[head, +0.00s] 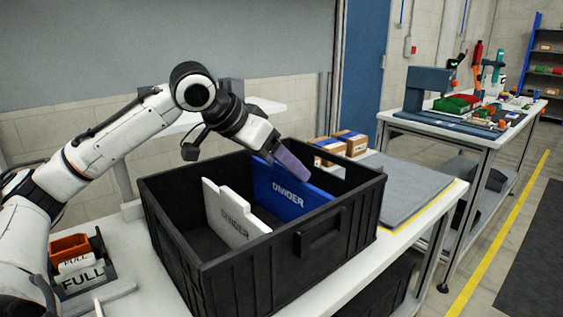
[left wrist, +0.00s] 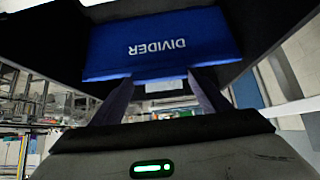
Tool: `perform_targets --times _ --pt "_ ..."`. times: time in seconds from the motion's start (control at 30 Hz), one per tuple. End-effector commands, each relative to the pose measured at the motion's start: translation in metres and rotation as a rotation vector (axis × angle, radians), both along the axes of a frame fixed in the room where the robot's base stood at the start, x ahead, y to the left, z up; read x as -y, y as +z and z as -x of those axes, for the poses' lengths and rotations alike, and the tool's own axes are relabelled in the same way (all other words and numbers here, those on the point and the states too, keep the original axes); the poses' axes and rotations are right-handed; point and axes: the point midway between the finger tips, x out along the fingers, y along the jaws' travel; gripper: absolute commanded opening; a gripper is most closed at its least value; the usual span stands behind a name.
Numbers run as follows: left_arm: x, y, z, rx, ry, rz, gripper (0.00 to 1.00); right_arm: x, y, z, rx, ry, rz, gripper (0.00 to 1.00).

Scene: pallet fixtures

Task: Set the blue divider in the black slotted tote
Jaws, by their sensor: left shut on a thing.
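The black slotted tote (head: 245,276) stands on a white table in front of me. The blue divider (head: 290,194), marked DIVIDER, is upright inside it, right of a white divider (head: 230,214). Its lower part is hidden behind the tote's near wall, so I cannot tell whether its edges sit in slots or it reaches the floor. My left gripper (head: 288,158) comes from above and is shut on the blue divider's top edge. In the left wrist view the blue divider (left wrist: 165,45) appears upside down beyond the purple fingers (left wrist: 160,82). My right gripper is out of view.
Cardboard boxes (head: 350,141) stand behind the tote. A grey mat (head: 405,189) lies to its right. An orange bin (head: 69,247) by a FULL label is at the left. A workbench (head: 455,128) with tools is farther right.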

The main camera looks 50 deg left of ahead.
Motion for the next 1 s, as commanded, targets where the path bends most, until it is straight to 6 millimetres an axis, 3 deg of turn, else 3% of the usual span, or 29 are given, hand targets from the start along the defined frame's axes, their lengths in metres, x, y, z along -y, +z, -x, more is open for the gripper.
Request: perform_targets --times 1.0 --pt "0.000 -0.012 0.000 0.002 0.000 0.000 0.29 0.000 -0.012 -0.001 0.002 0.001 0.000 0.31"
